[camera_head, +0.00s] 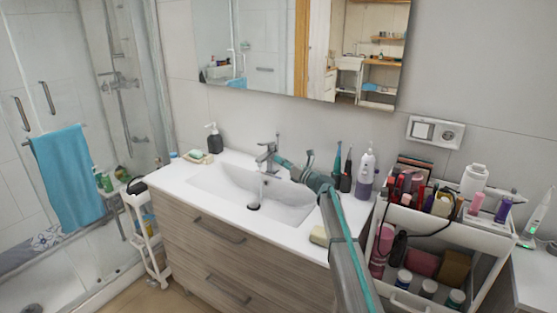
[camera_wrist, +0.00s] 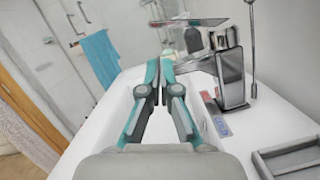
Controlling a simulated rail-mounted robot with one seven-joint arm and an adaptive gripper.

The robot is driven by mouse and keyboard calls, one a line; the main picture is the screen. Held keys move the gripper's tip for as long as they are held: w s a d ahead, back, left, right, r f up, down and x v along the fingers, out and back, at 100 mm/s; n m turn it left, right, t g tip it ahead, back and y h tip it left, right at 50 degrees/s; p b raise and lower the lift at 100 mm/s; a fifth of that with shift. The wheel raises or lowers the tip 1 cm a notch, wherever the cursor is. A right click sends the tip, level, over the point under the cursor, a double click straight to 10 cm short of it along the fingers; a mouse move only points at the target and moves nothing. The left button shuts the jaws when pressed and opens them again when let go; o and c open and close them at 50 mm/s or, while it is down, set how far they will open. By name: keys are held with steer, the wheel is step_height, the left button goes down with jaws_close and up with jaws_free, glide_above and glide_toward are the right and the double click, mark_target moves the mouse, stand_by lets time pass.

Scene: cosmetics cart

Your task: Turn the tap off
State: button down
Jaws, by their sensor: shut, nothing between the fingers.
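The chrome tap (camera_head: 267,155) stands at the back edge of the white sink basin (camera_head: 222,185). A thin, faint vertical streak under its spout looks like running water. In the wrist view the tap (camera_wrist: 231,75) is upright at the right, with its flat lever (camera_wrist: 190,22) on top pointing left. My gripper (camera_head: 279,159) reaches in from the front right, its tip close to the tap's right side. In the wrist view my gripper (camera_wrist: 159,80) is shut and empty, its fingertips left of the tap body, near the spout. I cannot tell whether they touch.
A dark soap dispenser (camera_head: 213,139) stands left of the basin. Several bottles and brushes, with a white-purple bottle (camera_head: 366,172), stand right of it. A loaded cosmetics cart (camera_head: 413,222) stands at the right.

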mark_target(267, 143)
steer(key=p+x, duration=0.2)
steer(key=x, duration=0.6)
steer(key=shift+a, duration=0.2)
steer(key=shift+r, duration=0.1)
